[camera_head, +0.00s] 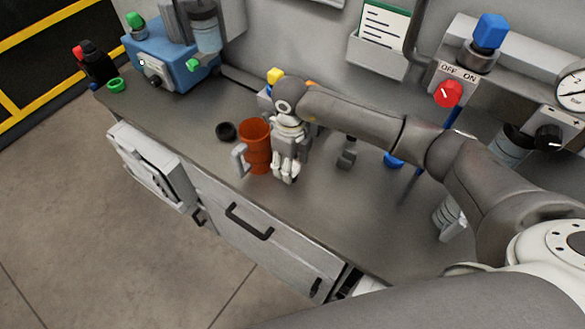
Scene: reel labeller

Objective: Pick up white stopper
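I cannot clearly make out a white stopper. My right gripper (286,172) points down over the counter, just right of an orange mug-like container (257,150) with a grey handle. Its fingers look pale, and the view is too small to show whether they are apart or hold something. A small grey upright piece (347,154) stands on the counter to the right of the gripper. A black round piece (226,131) lies behind and left of the orange container. My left gripper is not in view.
The grey counter (330,215) is clear in front of the gripper. A blue box (170,58) stands at the back left, with a green ring (116,85) nearby. A red knob (447,94) and a gauge (572,88) are at the back right. Drawers (265,240) are below.

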